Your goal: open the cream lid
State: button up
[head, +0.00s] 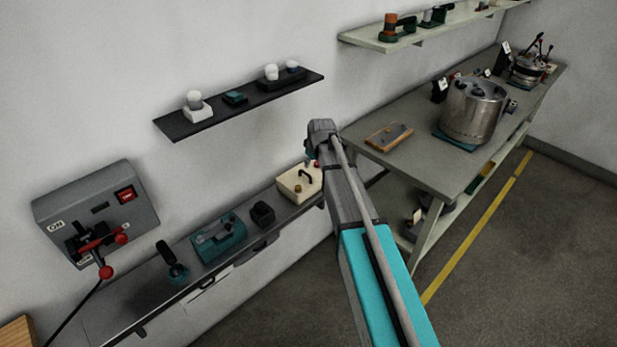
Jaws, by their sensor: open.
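The cream lid (293,187) tops a small box on the long dark wall shelf, just left of my arm. A black arched handle (305,177) stands on it. The lid looks shut and lies flat. A small red spot shows at its back right, beside my arm. My arm rises from the bottom of the head view and ends in a grey joint above and right of the lid. It hides the box's right edge. My gripper's fingers cannot be made out; they seem hidden behind the arm.
The same shelf (150,303) holds a dark block (263,214), a teal case (218,239) and a dark handled tool (171,262). A grey switch box (95,213) with red knobs is at left. A narrow black shelf (225,112) hangs above. A workbench (440,175) with a steel pot (473,110) stands right.

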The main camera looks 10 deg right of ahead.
aim_at(308, 175)
jog(key=shift+b+x, duration=4.45)
jog(key=shift+x, duration=0.8)
grip_shut()
